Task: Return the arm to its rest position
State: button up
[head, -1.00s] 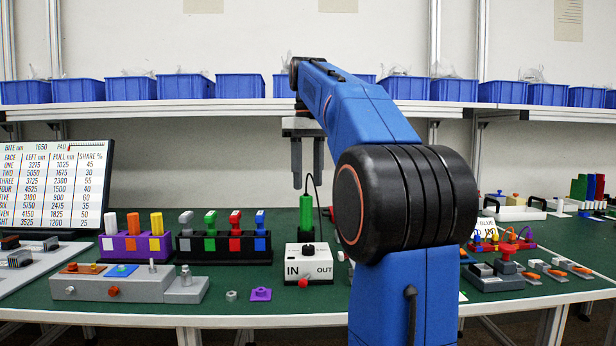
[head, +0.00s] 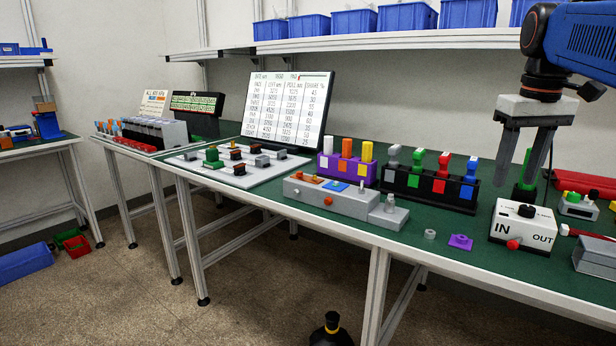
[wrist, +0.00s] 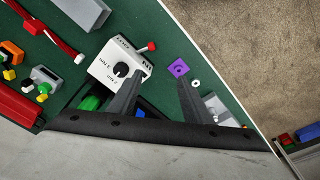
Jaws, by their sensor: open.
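My gripper (head: 525,150) hangs fingers down at the right of the head view, above the green bench top (head: 455,268). Its two grey fingers are apart with nothing between them. It is behind and above the white IN/OUT box (head: 523,228), with one finger overlapping the green upright piece (head: 523,180) in the picture. My blue arm (head: 585,40) reaches in from the right edge. In the wrist view my fingers (wrist: 158,100) point toward the IN/OUT box (wrist: 118,66) and a purple piece (wrist: 179,68), touching neither.
A black holder (head: 430,188) with coloured pegs and a purple holder (head: 347,170) stand left of my gripper. A grey block (head: 330,197) lies in front. A shelf (head: 400,42) with blue bins runs above. A screen (head: 288,108) stands farther left.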

jog(key=s+a+f+t, duration=0.1)
jog(key=s+a+f, duration=0.3)
jog(key=f, duration=0.5)
jog(key=s+a+f+t, duration=0.1)
jog(key=s+a+f, duration=0.3)
jog(key=s+f, duration=0.3)
jog(key=s+a+f+t, duration=0.1)
jog(key=s+a+f, duration=0.3)
jog(key=f, duration=0.9)
jog(key=shift+s+a, duration=0.3)
jog(key=shift+s, duration=0.75)
